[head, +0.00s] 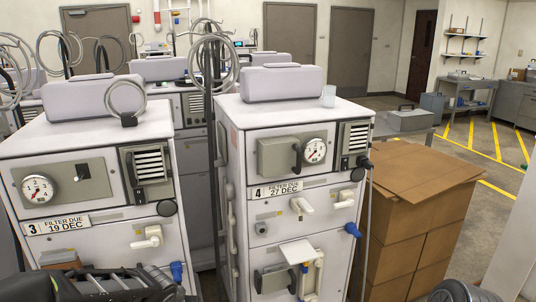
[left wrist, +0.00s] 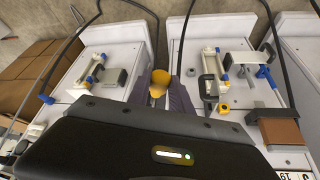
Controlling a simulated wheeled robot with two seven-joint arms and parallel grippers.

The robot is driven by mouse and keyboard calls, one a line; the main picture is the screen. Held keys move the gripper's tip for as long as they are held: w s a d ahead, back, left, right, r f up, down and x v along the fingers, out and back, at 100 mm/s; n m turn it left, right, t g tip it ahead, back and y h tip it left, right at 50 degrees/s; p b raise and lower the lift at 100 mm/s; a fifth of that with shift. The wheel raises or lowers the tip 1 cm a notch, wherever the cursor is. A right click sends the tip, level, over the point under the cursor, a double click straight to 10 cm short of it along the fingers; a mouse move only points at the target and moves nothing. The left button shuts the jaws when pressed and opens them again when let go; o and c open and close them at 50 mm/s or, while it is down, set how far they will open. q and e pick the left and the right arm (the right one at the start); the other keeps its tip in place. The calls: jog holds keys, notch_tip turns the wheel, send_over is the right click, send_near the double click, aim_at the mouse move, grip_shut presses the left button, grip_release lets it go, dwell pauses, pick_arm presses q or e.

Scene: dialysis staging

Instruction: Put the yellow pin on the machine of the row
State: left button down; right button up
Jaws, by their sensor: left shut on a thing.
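The yellow pin (left wrist: 159,79) shows in the left wrist view as a rounded yellow-orange head between my left gripper's fingers. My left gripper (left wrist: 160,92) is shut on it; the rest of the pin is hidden. In the head view my left gripper (head: 130,283) is low at the left, in front of the machine labelled 3, FILTER DUE 19 DEC (head: 75,227); the pin cannot be made out there. The machine labelled 4, FILTER DUE 27 DEC (head: 279,189), stands to its right.
Stacked cardboard boxes (head: 415,225) stand right of machine 4. Blue-ended fittings, dark hoses and a brown block (left wrist: 280,131) are on or near the machine fronts. A small yellow piece (left wrist: 224,108) is near a white holder. Open floor with yellow lines lies at the right back.

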pick_arm(q)
jog(key=shift+d, duration=0.1)
jog(key=s+d+r+m+h, duration=0.1)
jog(key=d+m, duration=0.1)
jog(key=d, duration=0.2)
jog(key=s+d+r+m+h, duration=0.1)
jog(key=s+d+r+m, duration=0.1)
jog(key=d, duration=0.3)
jog(key=s+d+r+m+g+h, duration=0.1)
jog(key=d+r+m, duration=0.1)
jog(key=d+m, duration=0.2)
jog(key=shift+s+d+r, duration=0.15)
jog(key=shift+s+d, duration=0.1)
jog(key=shift+d, duration=0.4)
pick_arm(e)
jog(key=shift+o, duration=0.2)
